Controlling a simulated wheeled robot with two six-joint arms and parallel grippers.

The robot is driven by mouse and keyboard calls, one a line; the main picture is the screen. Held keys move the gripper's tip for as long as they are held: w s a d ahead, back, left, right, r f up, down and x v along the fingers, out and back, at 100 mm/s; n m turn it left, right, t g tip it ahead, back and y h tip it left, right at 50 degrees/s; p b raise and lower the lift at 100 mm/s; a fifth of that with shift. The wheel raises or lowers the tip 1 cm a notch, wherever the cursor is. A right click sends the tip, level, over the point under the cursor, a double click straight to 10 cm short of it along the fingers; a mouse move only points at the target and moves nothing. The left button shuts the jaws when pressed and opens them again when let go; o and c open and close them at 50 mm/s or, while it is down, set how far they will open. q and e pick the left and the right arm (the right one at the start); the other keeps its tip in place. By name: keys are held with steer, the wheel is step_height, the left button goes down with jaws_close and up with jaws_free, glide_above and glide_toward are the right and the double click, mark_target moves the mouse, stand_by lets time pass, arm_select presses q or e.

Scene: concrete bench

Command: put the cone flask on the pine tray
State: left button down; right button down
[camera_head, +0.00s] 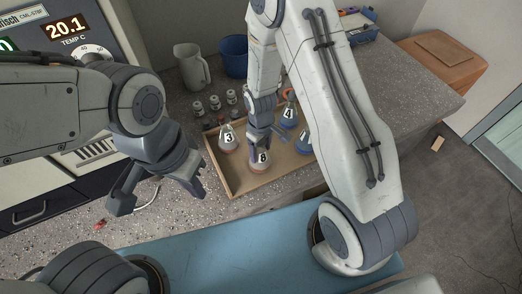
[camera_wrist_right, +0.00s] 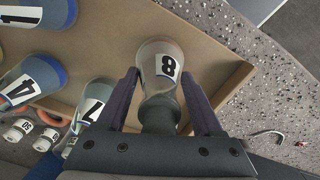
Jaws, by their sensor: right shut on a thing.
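A cone flask marked 8 (camera_head: 260,161) has a clear body and a brownish base. It is over the front part of the pine tray (camera_head: 229,185), inside its rim. My right gripper (camera_head: 265,134) is shut on this flask from above. In the right wrist view the flask (camera_wrist_right: 160,62) is between the two fingers (camera_wrist_right: 158,92), with its dark neck towards the palm. I cannot tell whether its base touches the tray (camera_wrist_right: 205,50). My left gripper (camera_head: 158,192) is open and empty, left of the tray above the bench.
Other flasks stand in the tray: number 3 (camera_head: 228,138) at left, number 4 (camera_head: 288,117) and blue-based ones at right. Small jars (camera_head: 214,103), a clear jug (camera_head: 191,67) and a blue bucket (camera_head: 233,56) stand behind. A wooden box (camera_head: 440,57) is at back right.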

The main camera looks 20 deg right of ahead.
jaws_free()
steer(key=shift+f, duration=0.1)
step_height(320, 180, up, 12)
steer(key=shift+n+y, duration=0.3)
steer(key=shift+y, duration=0.2)
steer(key=s+a+r, duration=0.2)
steer(key=s+r, duration=0.2)
steer(key=s, duration=0.2)
steer(key=s+a+r, duration=0.3)
steer(key=s+r, duration=0.1)
steer(key=s, duration=0.3)
steer(key=s+a+r, duration=0.3)
steer(key=s+r, duration=0.2)
steer(key=s, duration=0.2)
steer(key=shift+s, duration=0.15)
